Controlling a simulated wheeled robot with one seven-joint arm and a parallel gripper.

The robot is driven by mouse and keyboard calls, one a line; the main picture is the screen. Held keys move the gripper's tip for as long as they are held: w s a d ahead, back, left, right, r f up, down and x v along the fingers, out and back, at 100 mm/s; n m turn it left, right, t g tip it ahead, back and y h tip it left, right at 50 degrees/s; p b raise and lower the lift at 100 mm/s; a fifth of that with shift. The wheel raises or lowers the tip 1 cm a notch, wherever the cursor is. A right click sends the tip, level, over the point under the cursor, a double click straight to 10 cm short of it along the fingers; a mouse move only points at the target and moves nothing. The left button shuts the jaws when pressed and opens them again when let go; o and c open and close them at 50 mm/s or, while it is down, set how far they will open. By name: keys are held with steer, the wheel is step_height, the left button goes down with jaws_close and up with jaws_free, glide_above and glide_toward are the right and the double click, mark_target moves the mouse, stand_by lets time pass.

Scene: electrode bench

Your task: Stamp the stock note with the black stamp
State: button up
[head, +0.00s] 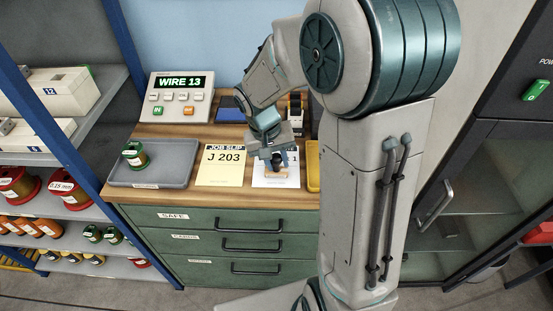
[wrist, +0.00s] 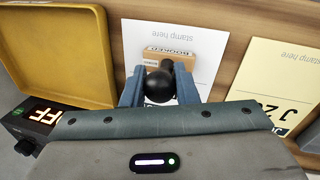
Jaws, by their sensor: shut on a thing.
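The white stock note (head: 262,179) lies on the wooden bench top, beside the yellow job slip. In the wrist view the note (wrist: 150,33) shows upside-down "stamp here" print. My gripper (head: 278,157) is above the note with its fingers shut on the stamp's handle. In the wrist view the stamp's round black knob (wrist: 160,87) sits between the blue fingers. The stamp's wooden base (wrist: 167,57) has a printed label and is over the note. I cannot tell whether the base touches the paper. The paper under the base is hidden.
The yellow job slip (head: 222,168) lies to the left of the note. A grey tray (head: 177,165) with a green-labelled spool (head: 135,155) is farther left. A yellow tray (head: 313,182) is close on the right. A display box (head: 180,97) and a dark blue pad (head: 230,110) stand behind.

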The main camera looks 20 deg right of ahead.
steer(key=shift+d+p+v, duration=0.25)
steer(key=shift+p+v, duration=0.55)
steer(key=shift+v, duration=0.35)
steer(key=shift+d+p+v, duration=0.2)
steer(key=shift+p+v, duration=0.65)
steer(key=shift+v, duration=0.3)
steer(key=shift+d+p+v, duration=0.25)
steer(key=shift+p+v, duration=0.55)
steer(key=shift+v, duration=0.3)
steer(key=shift+s+r, duration=0.1)
steer(key=shift+r, duration=0.05)
